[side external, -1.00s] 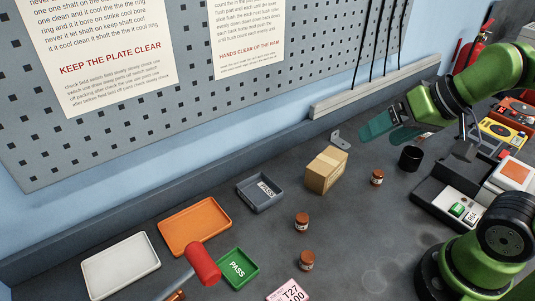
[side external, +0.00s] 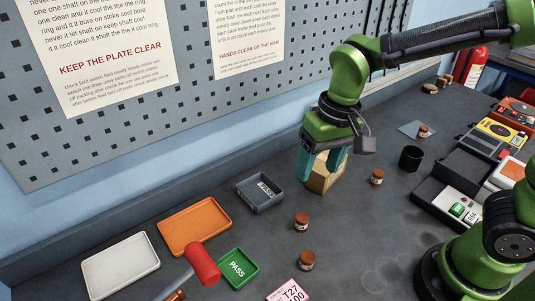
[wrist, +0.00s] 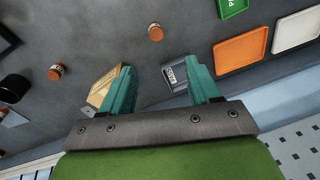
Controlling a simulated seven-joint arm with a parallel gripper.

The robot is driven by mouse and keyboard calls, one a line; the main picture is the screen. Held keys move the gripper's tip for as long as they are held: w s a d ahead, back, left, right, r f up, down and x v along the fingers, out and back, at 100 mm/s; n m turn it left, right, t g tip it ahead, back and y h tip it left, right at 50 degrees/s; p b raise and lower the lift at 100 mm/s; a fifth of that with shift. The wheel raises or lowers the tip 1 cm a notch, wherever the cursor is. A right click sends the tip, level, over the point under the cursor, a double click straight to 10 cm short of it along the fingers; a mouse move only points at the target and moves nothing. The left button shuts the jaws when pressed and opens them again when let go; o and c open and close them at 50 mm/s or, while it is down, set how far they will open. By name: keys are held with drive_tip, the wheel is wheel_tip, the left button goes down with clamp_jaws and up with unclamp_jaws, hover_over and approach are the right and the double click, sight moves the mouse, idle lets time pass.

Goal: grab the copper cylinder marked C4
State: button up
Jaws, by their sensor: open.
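Several small copper-brown cylinders with white labels stand on the dark bench; I cannot read the marks. In the side view one cylinder (side external: 377,177) is right of the cardboard box, one (side external: 302,222) is nearer the middle, one (side external: 306,260) is closer to the front, and one (side external: 424,131) is on a grey-blue sheet. My gripper (side external: 322,176) is open, teal fingers pointing down at the box, in front of part of it. In the wrist view my gripper (wrist: 163,72) is empty, with one cylinder (wrist: 155,32) beyond its fingertips and another (wrist: 56,72) at left.
The cardboard box (side external: 325,186) is close by my fingers. A grey PASS tray (side external: 264,206), orange tray (side external: 162,228), white tray (side external: 120,282) and green PASS tray (side external: 251,280) lie left. A black cup (side external: 411,158) stands right. A red-headed hammer (side external: 203,263) is at front left.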

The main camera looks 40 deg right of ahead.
drive_tip(key=w+a+f+m+g+h, duration=0.1)
drive_tip(key=w+a+f, duration=0.1)
drive_tip(key=m, duration=0.1)
approach(302, 217)
drive_tip(key=f, duration=0.5)
drive_tip(key=shift+w+a+f, duration=0.1)
drive_tip(key=shift+a+f, duration=0.05)
drive_tip(key=shift+a, duration=0.25)
drive_tip(key=f, duration=0.4)
drive_tip(key=shift+d+f, duration=0.1)
drive_tip(key=shift+d, duration=0.25)
drive_tip(key=shift+f, duration=0.55)
clamp_jaws()
